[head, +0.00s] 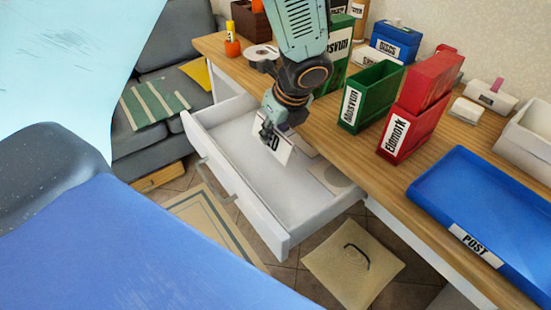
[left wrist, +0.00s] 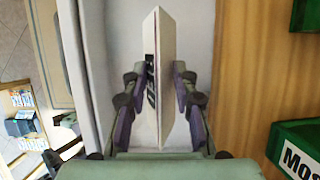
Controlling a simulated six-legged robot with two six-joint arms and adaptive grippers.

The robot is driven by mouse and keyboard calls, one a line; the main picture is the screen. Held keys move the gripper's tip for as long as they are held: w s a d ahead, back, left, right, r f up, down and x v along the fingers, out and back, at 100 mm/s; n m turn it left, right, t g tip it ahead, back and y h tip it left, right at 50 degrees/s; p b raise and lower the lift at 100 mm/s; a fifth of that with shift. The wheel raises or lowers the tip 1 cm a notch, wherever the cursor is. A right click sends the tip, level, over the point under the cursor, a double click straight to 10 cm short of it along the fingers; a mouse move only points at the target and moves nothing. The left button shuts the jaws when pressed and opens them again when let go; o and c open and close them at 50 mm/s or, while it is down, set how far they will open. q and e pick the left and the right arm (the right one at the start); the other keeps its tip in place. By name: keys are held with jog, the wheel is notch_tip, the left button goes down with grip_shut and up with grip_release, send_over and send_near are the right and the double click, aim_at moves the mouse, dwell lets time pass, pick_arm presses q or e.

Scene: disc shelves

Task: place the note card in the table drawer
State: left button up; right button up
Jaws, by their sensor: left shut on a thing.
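The note card (head: 279,150) is white with dark lettering, partly hidden by my gripper. My left gripper (head: 268,133) is shut on it and holds it over the open table drawer (head: 233,186). In the left wrist view the note card (left wrist: 167,100) stands edge-on between the two fingers of my left gripper (left wrist: 157,95). The white drawer is pulled out from the wooden table (head: 365,160). My right gripper is not in view.
On the table stand a green box (head: 372,95), a red box (head: 415,103), a blue box (head: 396,40), and a blue POST tray (head: 485,215). A tape roll (head: 262,53) lies near the back left. A cushion (head: 355,262) lies on the floor beside the drawer.

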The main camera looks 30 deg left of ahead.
pick_arm(q)
notch_tip(320, 180, down, 9)
jog(key=b, duration=0.4)
jog(key=shift+r, duration=0.25)
jog(key=shift+o, duration=1.4)
jog(key=o, duration=0.4)
jog(key=shift+o, duration=0.3)
